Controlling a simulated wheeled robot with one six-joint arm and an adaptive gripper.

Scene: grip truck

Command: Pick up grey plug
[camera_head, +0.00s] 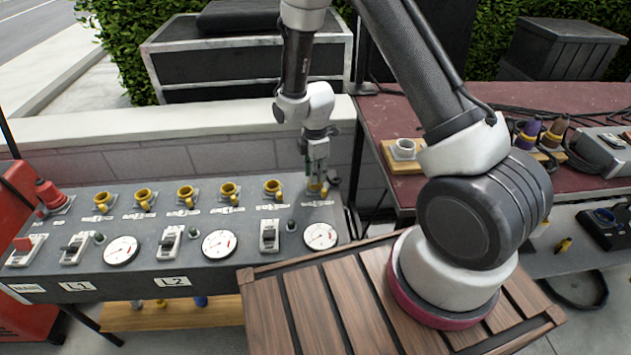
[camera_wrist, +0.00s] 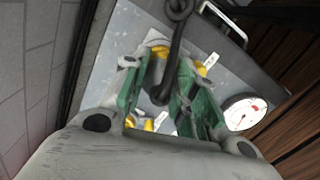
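A pale grey round piece (camera_head: 404,148) sits on a wooden block at the left end of the dark red table; it may be the grey plug, but I cannot tell it from a socket. My gripper (camera_head: 317,178) points down over the right end of the grey panel, close to the rightmost yellow socket. In the wrist view, my gripper's (camera_wrist: 162,103) green fingers stand apart, with yellow parts showing between and beyond them. I cannot tell whether the fingers touch anything.
The grey panel (camera_head: 190,262) carries several yellow sockets, switches and gauges (camera_head: 219,244). A purple plug (camera_head: 527,133) and a brown plug (camera_head: 554,133) stand on the red table (camera_head: 470,90). A low wall (camera_head: 200,125) runs behind the panel.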

